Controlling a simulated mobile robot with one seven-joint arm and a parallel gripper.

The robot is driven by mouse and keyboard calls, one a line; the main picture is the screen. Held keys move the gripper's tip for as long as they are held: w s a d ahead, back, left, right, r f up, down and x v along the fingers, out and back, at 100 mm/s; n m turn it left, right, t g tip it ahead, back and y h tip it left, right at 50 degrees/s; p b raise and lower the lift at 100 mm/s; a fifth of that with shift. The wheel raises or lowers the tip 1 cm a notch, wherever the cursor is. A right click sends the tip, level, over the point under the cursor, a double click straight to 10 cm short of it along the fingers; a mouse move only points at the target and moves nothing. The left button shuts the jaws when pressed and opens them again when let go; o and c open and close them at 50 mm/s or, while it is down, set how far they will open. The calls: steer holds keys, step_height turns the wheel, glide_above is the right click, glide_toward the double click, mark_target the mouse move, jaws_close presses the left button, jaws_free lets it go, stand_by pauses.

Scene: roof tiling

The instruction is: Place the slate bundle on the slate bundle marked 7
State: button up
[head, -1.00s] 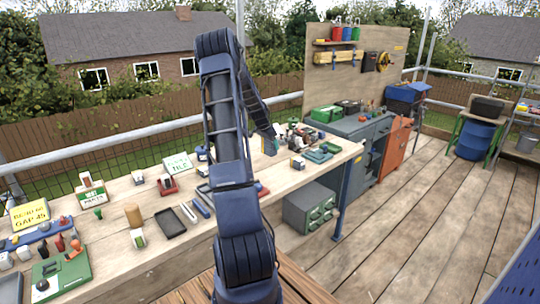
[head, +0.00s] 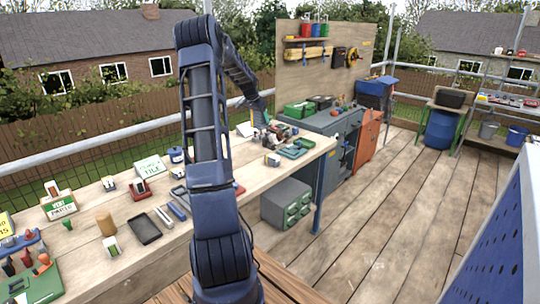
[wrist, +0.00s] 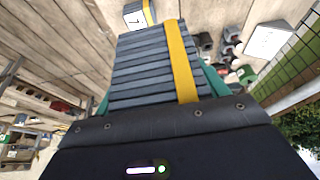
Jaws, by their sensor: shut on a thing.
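My gripper (wrist: 158,88) is shut on a slate bundle (wrist: 145,65), a stack of thin grey slates with a yellow strap. Its teal fingers show at both sides of the stack in the wrist view. The slate bundle marked 7 (wrist: 137,17) is at the top of the wrist view, beyond the held bundle and apart from it in the picture. It has a white label and a yellow strap. In the head view my gripper (head: 259,110) is over the far part of the workbench, and the held bundle is hard to make out there.
The wooden workbench (head: 85,270) carries small bundles, signs, a black tray (head: 145,230) and tools. Clutter stands close around my gripper. A grey cabinet (head: 345,128) and a pegboard (head: 340,75) are beyond. The deck (head: 365,215) at right is mostly clear.

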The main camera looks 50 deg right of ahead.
step_height(320, 180, up, 3)
glide_above(273, 155)
step_height(273, 155, down, 20)
steer(key=shift+d+f, duration=0.1)
stand_by(0.5)
steer(key=shift+f, duration=0.15)
steer(key=o, duration=1.4)
steer(key=v, duration=1.2)
